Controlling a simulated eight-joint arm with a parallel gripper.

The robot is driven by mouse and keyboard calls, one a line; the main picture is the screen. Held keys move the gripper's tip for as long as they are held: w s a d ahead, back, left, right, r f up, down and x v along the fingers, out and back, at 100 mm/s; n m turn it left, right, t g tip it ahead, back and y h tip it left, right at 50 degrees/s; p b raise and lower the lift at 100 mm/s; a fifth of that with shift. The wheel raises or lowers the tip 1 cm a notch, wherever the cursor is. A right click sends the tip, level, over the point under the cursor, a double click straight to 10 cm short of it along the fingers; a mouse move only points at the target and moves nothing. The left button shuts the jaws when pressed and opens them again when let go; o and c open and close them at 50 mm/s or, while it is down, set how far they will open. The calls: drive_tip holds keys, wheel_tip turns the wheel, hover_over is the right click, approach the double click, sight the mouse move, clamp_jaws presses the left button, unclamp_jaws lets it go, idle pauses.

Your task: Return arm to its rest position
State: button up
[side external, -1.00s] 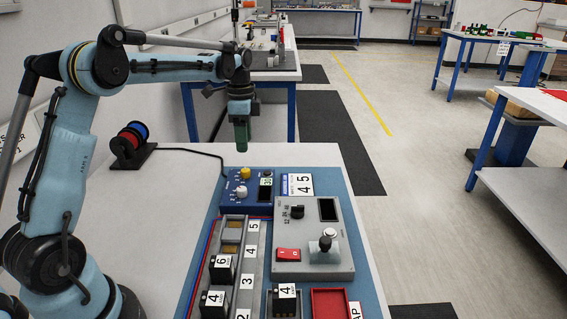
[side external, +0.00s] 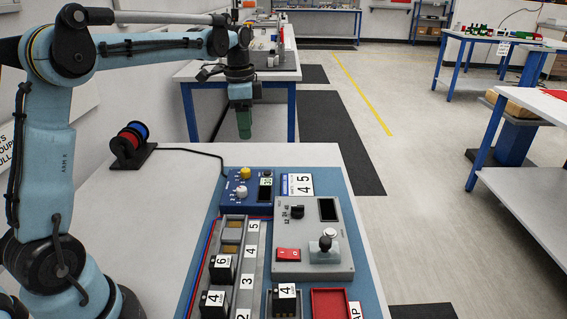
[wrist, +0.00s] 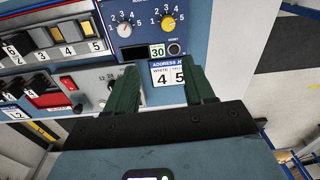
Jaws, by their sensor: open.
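My gripper (side external: 243,122) hangs from my blue arm above the far end of the bench, with its dark green fingers pointing down. In the wrist view my gripper (wrist: 160,88) shows its two green fingers spread apart with nothing between them. Below it lies the blue control panel (side external: 238,190), with a yellow knob (side external: 245,173), a white knob and a small display reading 30. The panel also shows in the wrist view (wrist: 135,48), with an address card (wrist: 170,72) reading 4 and 5.
A grey box (side external: 313,237) with a joystick and red switch, numbered slots with black blocks (side external: 222,268), and a red tray (side external: 331,303) fill the bench's right side. A red and blue spool (side external: 132,140) stands at left. Another bench (side external: 290,75) stands behind.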

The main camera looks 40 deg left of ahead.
drive_tip(key=s+d+f+n+t, duration=0.2)
drive_tip(key=s+d+n+t, duration=0.1)
drive_tip(key=s+d, duration=0.4)
drive_tip(key=s+d+f+n+t, duration=0.1)
drive_tip(key=s+d+n+t, duration=0.2)
drive_tip(key=s+d+n, duration=0.2)
drive_tip(key=s+d, duration=0.2)
drive_tip(key=s, duration=0.1)
drive_tip(key=shift+s+f+t, duration=0.3)
drive_tip(key=shift+s+f, duration=0.1)
